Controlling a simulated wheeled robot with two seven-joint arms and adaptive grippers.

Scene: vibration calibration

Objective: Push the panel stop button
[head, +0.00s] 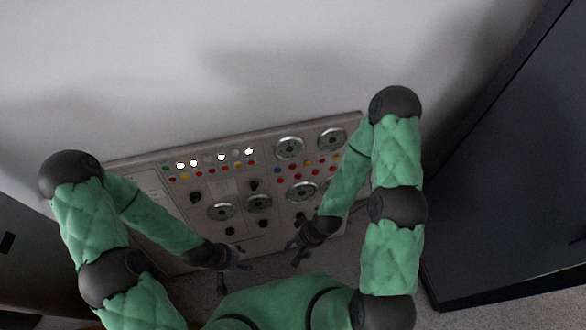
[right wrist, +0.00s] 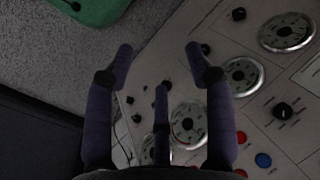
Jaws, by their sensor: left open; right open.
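The control panel (head: 230,187) is a pale, tilted board against the wall, with round dials, dark knobs and rows of small coloured buttons. Red buttons (head: 295,177) show among them; I cannot tell which one is the stop button. In the right wrist view the panel (right wrist: 250,108) fills the right side, with a red button (right wrist: 241,137) and a blue button (right wrist: 263,160) beside a finger. My left gripper (head: 236,271) is open and empty near the panel's lower edge. My right gripper (head: 296,255) is open and empty in front of the lower right part; its fingers (right wrist: 160,66) are spread apart.
White lit buttons (head: 221,157) run along the upper left of the panel. A dark cabinet (head: 505,190) stands close on the right, and another dark unit (head: 30,265) on the left. Grey carpet (right wrist: 50,60) lies below the panel.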

